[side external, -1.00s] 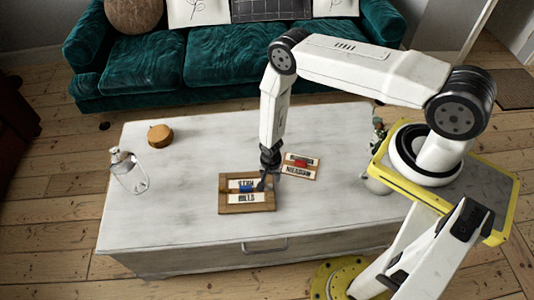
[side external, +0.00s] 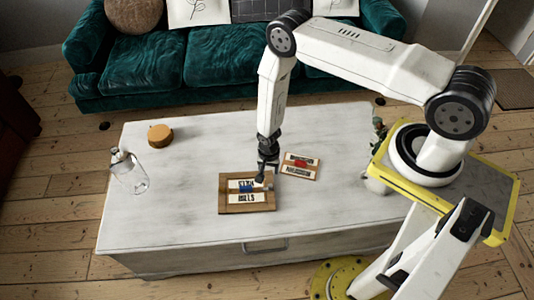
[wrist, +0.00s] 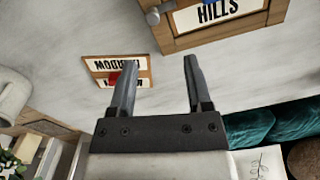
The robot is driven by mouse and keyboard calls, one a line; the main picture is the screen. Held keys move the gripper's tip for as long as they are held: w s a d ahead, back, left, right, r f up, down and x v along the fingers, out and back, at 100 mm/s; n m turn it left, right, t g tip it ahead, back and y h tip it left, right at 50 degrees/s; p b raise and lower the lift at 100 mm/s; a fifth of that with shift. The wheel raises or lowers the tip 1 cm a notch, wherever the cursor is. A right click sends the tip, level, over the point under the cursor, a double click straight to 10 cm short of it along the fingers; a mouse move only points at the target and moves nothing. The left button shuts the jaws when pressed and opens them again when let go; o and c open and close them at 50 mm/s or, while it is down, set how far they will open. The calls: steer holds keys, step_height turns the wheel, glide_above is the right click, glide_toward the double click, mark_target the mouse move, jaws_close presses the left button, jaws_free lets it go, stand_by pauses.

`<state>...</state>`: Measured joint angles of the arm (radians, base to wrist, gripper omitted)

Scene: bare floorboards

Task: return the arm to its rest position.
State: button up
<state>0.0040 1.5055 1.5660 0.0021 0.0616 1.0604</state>
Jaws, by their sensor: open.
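My gripper (side external: 267,177) hangs from my raised forearm, near the upper right of a wooden-framed board (side external: 226,206) on the table. In the wrist view its two fingers (wrist: 160,62) are spread apart with nothing between them.
The pale table (side external: 180,215) has wide bare areas. A clear bottle (side external: 129,172) and a round wooden piece (side external: 160,135) stand at its left. A green sofa (side external: 225,62) is behind. A small plant (side external: 379,131) stands at the right end, near my base.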

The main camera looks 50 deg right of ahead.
step_height(320, 180, up, 23)
steer(key=w+n+t, duration=0.1)
steer(key=w+n, duration=0.2)
steer(key=n, duration=0.3)
steer(key=s+r+n, duration=0.3)
steer(key=s+r, duration=0.3)
steer(key=r, duration=0.2)
steer(key=s+r+n+t, duration=0.1)
steer(key=s+r+n, duration=0.2)
steer(key=s+r, duration=0.3)
steer(key=shift+r+t, duration=0.3)
steer(key=shift+r, duration=1.15)
